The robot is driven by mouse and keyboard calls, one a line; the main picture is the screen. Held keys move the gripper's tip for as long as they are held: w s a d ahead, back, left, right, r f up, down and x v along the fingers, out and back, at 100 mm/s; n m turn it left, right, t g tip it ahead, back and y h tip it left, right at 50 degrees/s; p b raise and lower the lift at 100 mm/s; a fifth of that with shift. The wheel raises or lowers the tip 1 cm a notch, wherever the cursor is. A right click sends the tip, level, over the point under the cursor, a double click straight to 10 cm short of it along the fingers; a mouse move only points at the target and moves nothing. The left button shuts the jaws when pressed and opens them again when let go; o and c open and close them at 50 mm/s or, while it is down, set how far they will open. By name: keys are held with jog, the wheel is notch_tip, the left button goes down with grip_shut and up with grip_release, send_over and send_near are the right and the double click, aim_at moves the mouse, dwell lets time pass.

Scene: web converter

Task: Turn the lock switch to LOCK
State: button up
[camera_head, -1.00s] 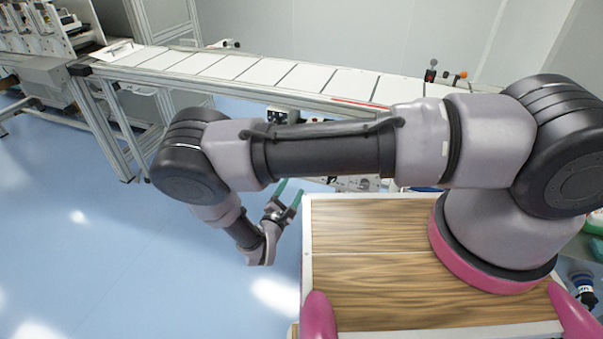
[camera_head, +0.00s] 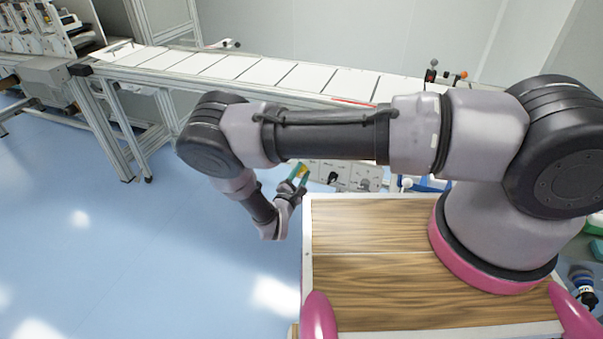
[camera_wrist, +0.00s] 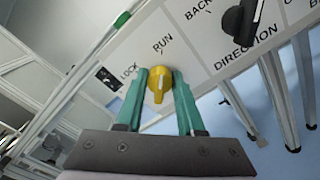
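The lock switch is a yellow knob (camera_wrist: 159,84) on a pale panel, with LOCK printed to its left and RUN above it in the wrist view. Its pale pointer mark appears nearer RUN, but this is hard to tell. My gripper (camera_head: 299,172) has green fingers. In the wrist view they stand apart, one on each side of the knob. Whether they touch it cannot be told. In the head view a bit of yellow shows between the fingertips, in front of the control panel (camera_head: 350,175), which is partly hidden by my arm.
A black DIRECTION knob (camera_wrist: 236,24) sits right of the switch on the same panel. Metal frame legs (camera_wrist: 290,110) stand below it. A long conveyor table (camera_head: 245,72) runs behind my arm. The blue floor (camera_head: 100,250) at left is clear.

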jog(key=shift+n, duration=0.3)
grip_shut()
jog(key=n, duration=0.3)
jog(key=shift+a+n, duration=0.1)
jog(key=shift+n, duration=0.3)
jog(key=n, duration=0.4)
jog(key=shift+n, duration=0.3)
jog(key=n, duration=0.4)
jog(key=shift+a, duration=0.1)
jog(key=shift+n, duration=2.4)
jog(key=o, duration=1)
grip_release()
jog(key=shift+o, duration=0.2)
jog(key=shift+a, duration=0.1)
